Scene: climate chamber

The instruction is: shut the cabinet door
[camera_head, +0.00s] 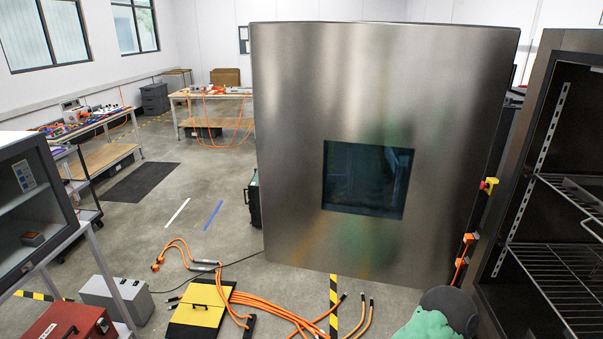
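The cabinet door (285,170) is a large brushed-steel panel with a small dark window (367,180). It stands wide open, its broad face turned toward me in the middle of the view. The cabinet (535,170) is at the right edge, with its dark interior and wire shelves (575,270) exposed. A gap lies between the door's right edge and the cabinet opening, and the hinge is not clearly visible. Neither of my grippers shows, so nothing of mine is seen touching the door.
Orange cables (270,303) and a yellow-black case (200,308) lie on the floor before the door. A grey box (117,298) and a red case (72,322) are lower left. A dark rounded shape with green material (428,325) is at bottom right; I cannot tell what it is.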

